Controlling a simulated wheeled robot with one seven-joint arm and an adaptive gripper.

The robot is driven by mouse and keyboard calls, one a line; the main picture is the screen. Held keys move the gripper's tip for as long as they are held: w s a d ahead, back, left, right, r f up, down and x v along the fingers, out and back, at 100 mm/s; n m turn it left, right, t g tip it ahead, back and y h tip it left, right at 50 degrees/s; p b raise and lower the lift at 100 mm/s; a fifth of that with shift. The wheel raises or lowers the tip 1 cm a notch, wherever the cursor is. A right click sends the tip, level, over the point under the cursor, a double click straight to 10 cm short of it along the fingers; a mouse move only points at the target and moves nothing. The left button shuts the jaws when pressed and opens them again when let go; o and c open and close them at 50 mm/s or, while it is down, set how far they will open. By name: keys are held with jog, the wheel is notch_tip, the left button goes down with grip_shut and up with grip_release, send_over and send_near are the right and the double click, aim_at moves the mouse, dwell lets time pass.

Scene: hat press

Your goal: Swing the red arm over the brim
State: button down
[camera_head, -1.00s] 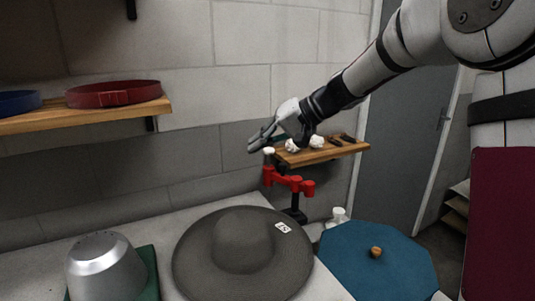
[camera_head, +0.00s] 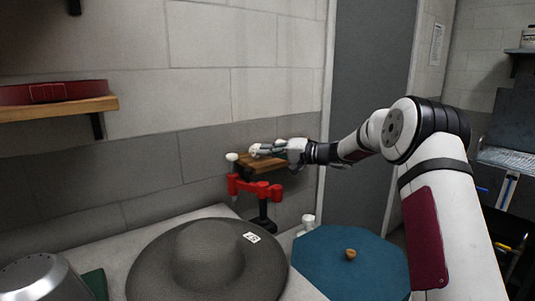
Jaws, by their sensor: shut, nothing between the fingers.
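The red arm (camera_head: 255,187) is jointed and sits on a dark post behind the hat. It has a white knob (camera_head: 232,157) on top of its left end. The grey hat (camera_head: 208,253) lies on the bench, its wide brim (camera_head: 155,262) spread flat, with a small white tag (camera_head: 251,237) on it. The red arm stands behind the brim's far right side. My gripper (camera_head: 255,150) is shut and empty, pointing left. In the picture it is just right of the white knob and above the red arm; I cannot tell the distance in depth.
A small wooden shelf (camera_head: 247,163) is on the wall behind my gripper. A blue octagonal board (camera_head: 330,275) with a wooden knob (camera_head: 351,254) lies right of the hat. A white object (camera_head: 308,222) stands behind it. A metal dome (camera_head: 40,280) is at the left front, below a shelf with a red band (camera_head: 52,91).

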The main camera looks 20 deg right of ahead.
jog(key=x, duration=0.7)
jog(key=shift+a+f, duration=0.1)
